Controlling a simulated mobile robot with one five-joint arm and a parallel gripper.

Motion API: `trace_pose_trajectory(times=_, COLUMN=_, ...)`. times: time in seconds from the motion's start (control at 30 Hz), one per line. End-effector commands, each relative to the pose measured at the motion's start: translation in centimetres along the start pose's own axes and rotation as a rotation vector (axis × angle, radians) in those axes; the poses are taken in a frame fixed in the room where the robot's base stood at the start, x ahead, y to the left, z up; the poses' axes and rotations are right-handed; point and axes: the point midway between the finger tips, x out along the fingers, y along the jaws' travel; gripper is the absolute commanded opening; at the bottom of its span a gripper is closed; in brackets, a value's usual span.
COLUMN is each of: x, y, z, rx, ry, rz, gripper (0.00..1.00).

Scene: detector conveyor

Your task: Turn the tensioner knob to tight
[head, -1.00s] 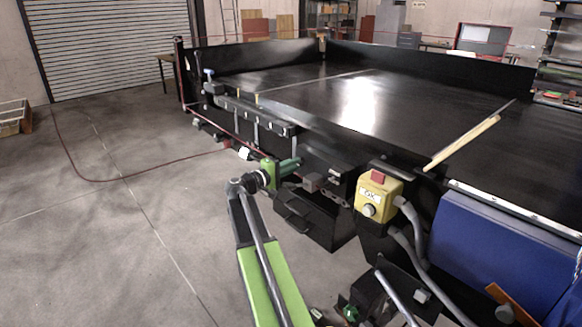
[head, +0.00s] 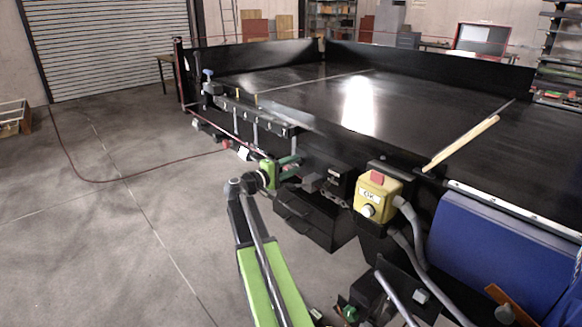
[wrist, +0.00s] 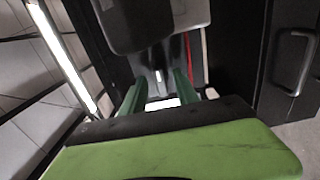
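My gripper (head: 296,166) is at the front side of the black conveyor, beside the grey and dark fittings under its edge. In the wrist view its two green fingers (wrist: 162,80) stand apart, with a narrow gap between them. A dark rounded block (wrist: 150,22) lies just beyond the fingertips. In the head view a small grey fitting (head: 311,183) is just right of the fingers. I cannot tell for sure which of these is the tensioner knob, and no tight mark is readable. No held object is visible between the fingers.
A yellow control box (head: 377,197) with a red top and a pale round knob is to the right, with grey conduits below. A black drawer cabinet (head: 305,222) stands under the conveyor (head: 290,82). A blue panel (head: 505,250) is at right.

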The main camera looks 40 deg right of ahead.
Motion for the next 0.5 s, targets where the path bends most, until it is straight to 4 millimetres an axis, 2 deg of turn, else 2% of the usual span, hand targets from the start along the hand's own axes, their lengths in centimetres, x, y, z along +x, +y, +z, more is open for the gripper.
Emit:
trace_pose_trajectory(times=0.17, x=-2.1, y=0.0, z=0.0, rx=0.000, ry=0.003, rz=-0.001, gripper=0.36)
trace_pose_trajectory(times=0.5, x=-11.6, y=0.0, z=0.0, rx=0.000, ry=0.005, rz=0.000, gripper=0.36)
